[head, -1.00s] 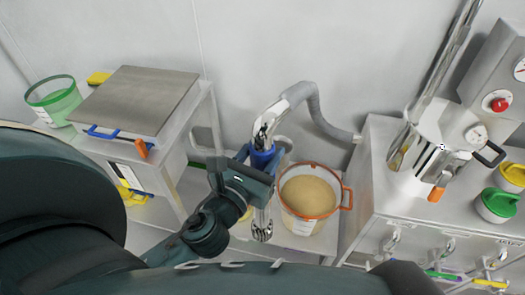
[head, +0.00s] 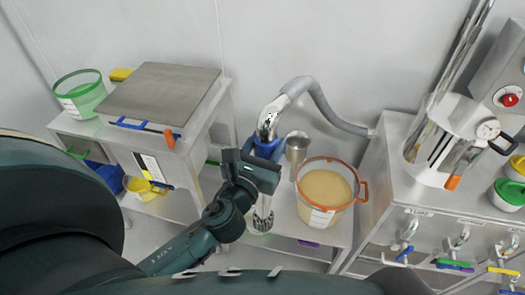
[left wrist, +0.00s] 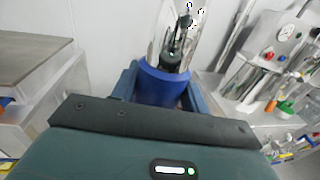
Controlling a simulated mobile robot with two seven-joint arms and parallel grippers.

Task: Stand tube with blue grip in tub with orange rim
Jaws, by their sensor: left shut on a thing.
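The tube is a shiny metal suction lance with a blue grip (head: 265,149) and a grey hose at its top. My left gripper (head: 262,160) is shut on the blue grip and holds the tube roughly upright. Its slotted foot (head: 262,220) hangs below the gripper, left of the tub; I cannot tell whether it touches anything. The blue grip also fills the jaws in the left wrist view (left wrist: 162,86). The tub with orange rim (head: 326,161) holds beige powder and stands on a low bench just right of the tube. My right gripper is not in view.
A metal cup (head: 297,146) stands behind the tube, close to the tub. The grey hose (head: 340,117) runs right to a steel cabinet (head: 395,130).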

